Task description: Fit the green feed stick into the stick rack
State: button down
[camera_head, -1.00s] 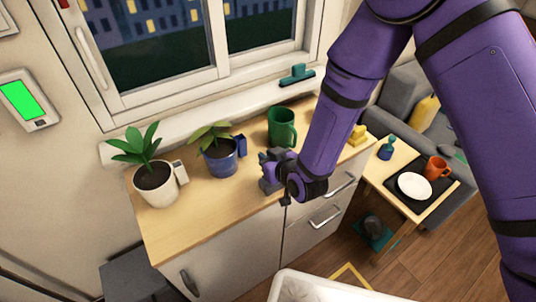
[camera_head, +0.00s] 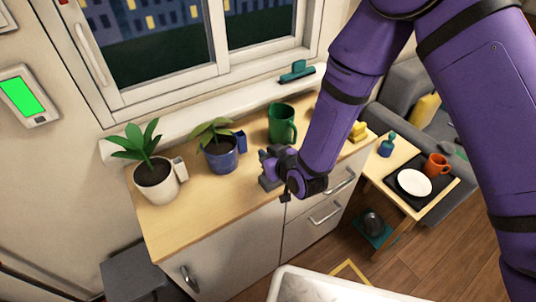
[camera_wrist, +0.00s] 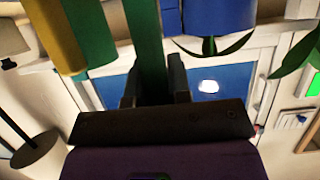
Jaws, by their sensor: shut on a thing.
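My gripper (camera_head: 268,168) is just above the wooden counter, right of the blue plant pot (camera_head: 221,156) and in front of the green mug (camera_head: 281,124). In the wrist view my gripper (camera_wrist: 157,82) is shut on the green feed stick (camera_wrist: 147,45), a long flat strip running up between the fingers. The stick cannot be made out in the head view. A small blue box (camera_head: 240,143) is at the right side of the blue pot; I cannot tell for sure whether it is the stick rack. Blue surfaces also show beside the stick in the wrist view.
The window sill runs behind. The front left of the counter is clear.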

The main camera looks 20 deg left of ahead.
jog(key=shift+f, duration=2)
dwell(0.4)
jog(key=c, duration=1)
grip_release()
jog(key=v, duration=1)
jog(key=shift+s+d+r, duration=0.1)
jog(key=shift+s+d, duration=0.15)
jog(key=shift+w+r, duration=0.1)
